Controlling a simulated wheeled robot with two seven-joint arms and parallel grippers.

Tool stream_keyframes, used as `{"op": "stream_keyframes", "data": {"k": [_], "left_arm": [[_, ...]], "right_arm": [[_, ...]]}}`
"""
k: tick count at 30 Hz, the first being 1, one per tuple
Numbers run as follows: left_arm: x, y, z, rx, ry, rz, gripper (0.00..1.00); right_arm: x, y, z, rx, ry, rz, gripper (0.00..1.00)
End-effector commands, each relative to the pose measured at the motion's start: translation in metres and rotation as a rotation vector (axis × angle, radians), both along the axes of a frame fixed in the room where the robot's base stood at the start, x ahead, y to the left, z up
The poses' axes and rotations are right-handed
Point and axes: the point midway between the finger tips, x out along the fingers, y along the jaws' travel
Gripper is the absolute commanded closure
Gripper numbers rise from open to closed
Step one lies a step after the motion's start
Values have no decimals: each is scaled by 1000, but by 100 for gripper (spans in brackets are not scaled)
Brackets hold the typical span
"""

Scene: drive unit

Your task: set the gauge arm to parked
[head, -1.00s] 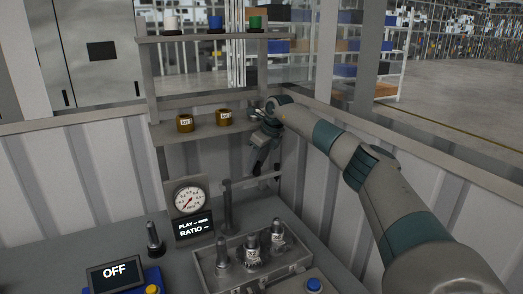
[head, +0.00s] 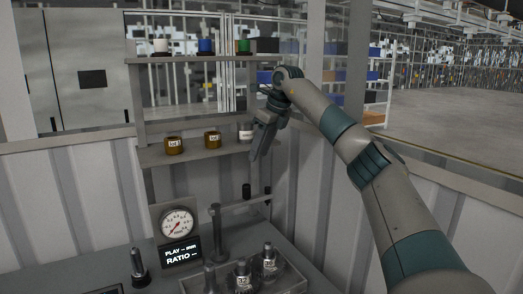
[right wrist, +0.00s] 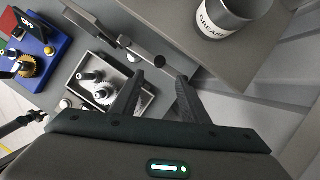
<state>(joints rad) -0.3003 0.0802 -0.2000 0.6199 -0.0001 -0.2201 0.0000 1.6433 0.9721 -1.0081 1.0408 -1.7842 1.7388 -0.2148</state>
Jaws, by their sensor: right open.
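The gauge arm (head: 240,204) is a grey bar on an upright post (head: 217,232) beside the dial gauge (head: 177,223). It reaches right from the post, with a dark knob standing on it and a dark tip at its right end. In the right wrist view the gauge arm (right wrist: 128,42) runs just beyond my fingertips. My right gripper (head: 256,154) is open and empty, pointing down above the right part of the arm, apart from it. Its fingers also show in the right wrist view (right wrist: 160,80). My left gripper is out of view.
A display (head: 180,252) reads PLAY and RATIO. A tray (head: 290,283) with several labelled posts stands in front. A shelf (head: 190,154) holds brown jars and a grease can (right wrist: 225,18) close to my right gripper. A wall stands behind.

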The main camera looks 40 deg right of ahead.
Motion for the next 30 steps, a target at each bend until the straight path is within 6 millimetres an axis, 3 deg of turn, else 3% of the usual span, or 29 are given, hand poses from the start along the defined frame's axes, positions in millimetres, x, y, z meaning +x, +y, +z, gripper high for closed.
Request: {"op": "stream_keyframes", "data": {"k": [6, 14, 15, 20, 26, 30], "left_arm": [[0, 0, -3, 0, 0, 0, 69], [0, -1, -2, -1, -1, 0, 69], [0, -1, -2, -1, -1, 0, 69], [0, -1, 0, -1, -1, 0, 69], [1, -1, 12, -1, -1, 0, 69], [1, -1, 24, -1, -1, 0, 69]], "right_arm": [[-5, -1, 13, 0, 0, 1, 59], [-5, -1, 14, 0, 0, 1, 59], [-5, -1, 13, 0, 0, 1, 61], [-2, 3, 12, -1, -3, 10, 100], [16, 30, 3, -3, -35, 69, 100], [34, 64, -9, 3, -78, 136, 100]]}}
